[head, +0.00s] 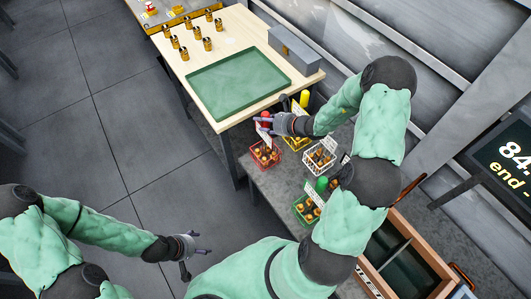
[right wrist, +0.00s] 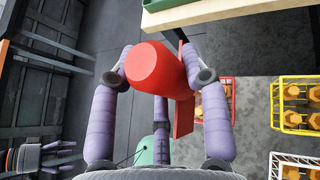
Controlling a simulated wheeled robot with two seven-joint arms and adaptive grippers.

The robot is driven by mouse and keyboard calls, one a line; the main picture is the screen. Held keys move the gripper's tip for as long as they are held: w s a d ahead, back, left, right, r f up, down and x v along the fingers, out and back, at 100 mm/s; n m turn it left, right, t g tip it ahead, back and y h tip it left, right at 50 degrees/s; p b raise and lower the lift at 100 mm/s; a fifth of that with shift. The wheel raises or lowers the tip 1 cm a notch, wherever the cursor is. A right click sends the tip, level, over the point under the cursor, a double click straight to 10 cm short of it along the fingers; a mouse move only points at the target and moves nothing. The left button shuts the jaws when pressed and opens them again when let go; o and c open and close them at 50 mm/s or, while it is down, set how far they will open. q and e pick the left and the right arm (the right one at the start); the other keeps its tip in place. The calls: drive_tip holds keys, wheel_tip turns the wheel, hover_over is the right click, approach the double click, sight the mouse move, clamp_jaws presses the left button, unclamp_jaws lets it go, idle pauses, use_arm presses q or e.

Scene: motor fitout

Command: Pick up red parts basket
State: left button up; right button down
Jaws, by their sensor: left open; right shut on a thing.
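The red parts basket (head: 265,154) is a small wire basket with brown parts in it, at the left edge of the grey bench in the head view. It also shows in the right wrist view (right wrist: 231,100), partly hidden behind a finger. My right gripper (head: 266,122) is above it. In the right wrist view, the fingers of my right gripper (right wrist: 160,72) are closed around the basket's thick red handle (right wrist: 154,65). I cannot tell whether the basket touches the bench. My left gripper (head: 190,256) is open and empty over the floor.
A yellow basket (head: 296,145), a white basket (head: 319,160) and a green basket (head: 306,217) stand close by on the grey bench (head: 268,185). A wooden table (head: 230,45) with a green tray (head: 238,83) rises just behind. A wooden-framed box (head: 420,250) is at right.

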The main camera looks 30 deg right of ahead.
sight(266, 115)
drive_tip(key=shift+r, duration=0.15)
drive_tip(key=shift+w+r, duration=0.1)
drive_tip(key=shift+r, duration=0.5)
wheel_tip(266, 115, up, 2)
drive_tip(key=shift+p, duration=0.45)
drive_tip(key=s+a+r+p, duration=0.2)
drive_tip(key=s+r, duration=0.7)
drive_tip(key=s, duration=0.5)
drive_tip(key=shift+a+r, duration=0.3)
